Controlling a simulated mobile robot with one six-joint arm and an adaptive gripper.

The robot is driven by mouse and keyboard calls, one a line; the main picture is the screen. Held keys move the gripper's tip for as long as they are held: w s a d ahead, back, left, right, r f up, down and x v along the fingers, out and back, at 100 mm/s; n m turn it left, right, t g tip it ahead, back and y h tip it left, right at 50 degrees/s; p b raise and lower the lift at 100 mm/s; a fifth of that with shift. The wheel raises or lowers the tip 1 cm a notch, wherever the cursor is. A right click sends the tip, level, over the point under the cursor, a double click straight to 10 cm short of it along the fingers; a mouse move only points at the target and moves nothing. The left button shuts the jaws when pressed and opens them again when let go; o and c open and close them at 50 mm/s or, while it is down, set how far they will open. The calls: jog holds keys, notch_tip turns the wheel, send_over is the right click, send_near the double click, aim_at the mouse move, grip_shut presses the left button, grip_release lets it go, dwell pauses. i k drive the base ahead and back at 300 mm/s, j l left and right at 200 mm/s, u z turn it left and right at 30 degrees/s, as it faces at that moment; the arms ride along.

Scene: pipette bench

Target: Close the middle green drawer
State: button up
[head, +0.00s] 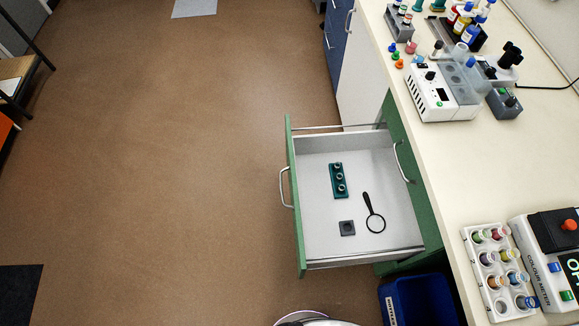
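A green-fronted drawer (293,225) stands pulled far out from the bench, to the left. Its front carries a silver bar handle (284,187). Whatever is below the open drawer is hidden. My gripper is not in view.
Brown floor (160,150) left of the drawer is clear. A blue bin (420,302) stands below the bench, near the drawer's front-right corner. The benchtop (455,165) holds a white instrument (428,93), a vial rack (480,262) and a colour meter (540,270).

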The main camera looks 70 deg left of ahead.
aim_at(367, 157)
jog(key=k+j+u, duration=0.15)
jog(key=u, duration=0.3)
jog(key=k+j+u, duration=0.3)
jog(key=u, duration=1.2)
jog(key=i+l+u, duration=0.5)
jog(key=k, duration=0.1)
